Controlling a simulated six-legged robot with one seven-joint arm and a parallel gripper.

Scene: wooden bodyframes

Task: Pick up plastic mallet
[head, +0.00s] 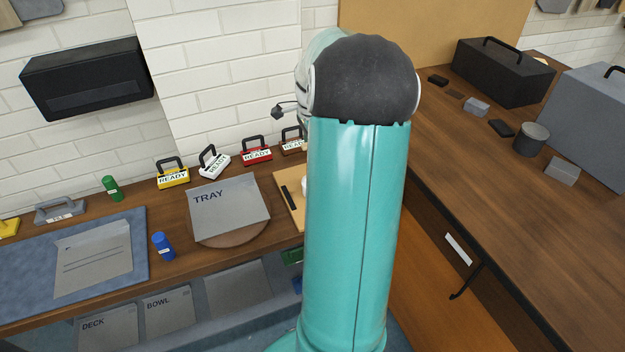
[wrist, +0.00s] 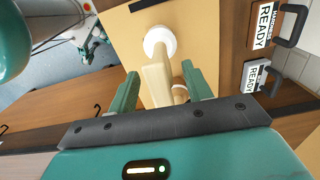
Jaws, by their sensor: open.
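The plastic mallet (wrist: 157,78) shows in the wrist view, with a round white head and a pale beige handle running toward my gripper. It is over a tan board (wrist: 200,28). My gripper (wrist: 160,70) is open, with one green finger on each side of the handle. I cannot tell whether either finger touches it. Another pale rounded piece shows beside the handle, partly hidden by the right finger. In the head view my arm hides the gripper and most of the board (head: 283,180); only a sliver of something white shows at the arm's left edge.
A black bar (head: 290,197) lies on the board. READY holders, including a red one (head: 257,152) and a yellow one (head: 172,177), stand along the wall. A TRAY sheet (head: 228,208) and blue bottle (head: 162,246) are left.

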